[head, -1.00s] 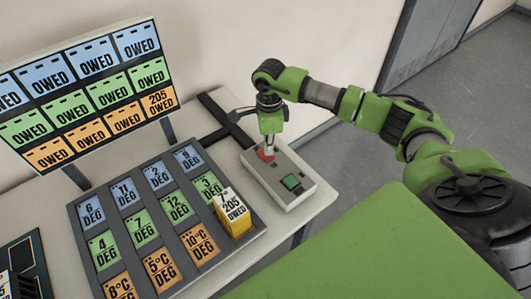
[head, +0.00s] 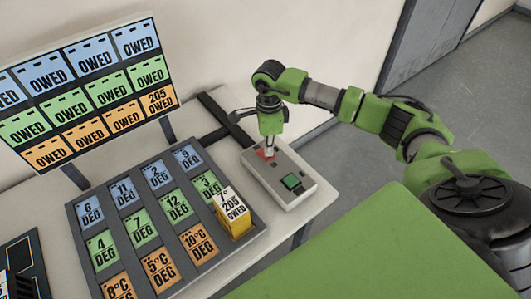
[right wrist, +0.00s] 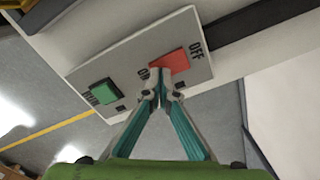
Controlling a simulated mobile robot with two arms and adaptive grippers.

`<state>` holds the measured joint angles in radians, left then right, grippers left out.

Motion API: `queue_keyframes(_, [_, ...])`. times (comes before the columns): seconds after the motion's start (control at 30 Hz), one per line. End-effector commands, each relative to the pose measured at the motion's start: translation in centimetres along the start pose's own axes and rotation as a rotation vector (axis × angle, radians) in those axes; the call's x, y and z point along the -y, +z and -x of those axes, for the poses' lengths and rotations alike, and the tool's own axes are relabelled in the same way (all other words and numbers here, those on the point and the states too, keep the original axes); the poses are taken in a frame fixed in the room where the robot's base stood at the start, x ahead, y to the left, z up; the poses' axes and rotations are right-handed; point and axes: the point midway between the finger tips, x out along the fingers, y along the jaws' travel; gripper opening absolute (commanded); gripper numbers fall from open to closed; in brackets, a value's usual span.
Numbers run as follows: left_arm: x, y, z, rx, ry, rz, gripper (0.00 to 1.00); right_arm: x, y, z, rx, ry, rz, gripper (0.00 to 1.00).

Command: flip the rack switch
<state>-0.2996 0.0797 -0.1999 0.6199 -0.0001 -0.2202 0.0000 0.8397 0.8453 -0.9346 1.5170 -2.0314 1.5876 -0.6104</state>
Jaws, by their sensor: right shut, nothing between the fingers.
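A light grey switch box (head: 285,200) stands on the table, right of the slotted rack. A red rocker switch (head: 261,154) is at its far end and a green button (head: 291,182) at its near end. In the right wrist view the red switch (right wrist: 177,60) lies between an ON label and an OFF label (right wrist: 196,48). My right gripper (head: 269,155) points down at the red switch, shut and empty. Its fingertips (right wrist: 160,76) overlap the ON-side edge of the switch; I cannot tell whether they touch. My left gripper is out of view.
A slotted rack (head: 143,195) of numbered cards stands left of the box, with a yellow block (head: 233,222) labelled 205 OWED at its right. A board of OWED cards (head: 80,90) rises behind. A dark cross-shaped bar (head: 222,118) lies behind the box.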

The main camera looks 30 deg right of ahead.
Motion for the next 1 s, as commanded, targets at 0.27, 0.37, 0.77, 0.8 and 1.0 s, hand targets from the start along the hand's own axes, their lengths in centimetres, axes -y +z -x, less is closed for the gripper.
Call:
queue_keyframes(0.27, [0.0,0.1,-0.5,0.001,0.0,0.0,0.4,0.0,0.0,-0.5,0.0,0.0,0.0,0.0])
queue_keyframes(0.37, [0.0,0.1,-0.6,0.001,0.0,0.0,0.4,0.0,0.0,-0.6,0.0,0.0,0.0,0.0])
queue_keyframes(0.77, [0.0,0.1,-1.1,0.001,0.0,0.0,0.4,0.0,0.0,-1.2,0.0,0.0,0.0,0.0])
queue_keyframes(0.8, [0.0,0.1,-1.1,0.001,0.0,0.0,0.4,0.0,0.0,-1.3,0.0,0.0,0.0,0.0])
queue_keyframes(1.0, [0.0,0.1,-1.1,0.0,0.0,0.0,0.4,0.0,0.0,-1.2,0.0,-0.001,0.0,0.0])
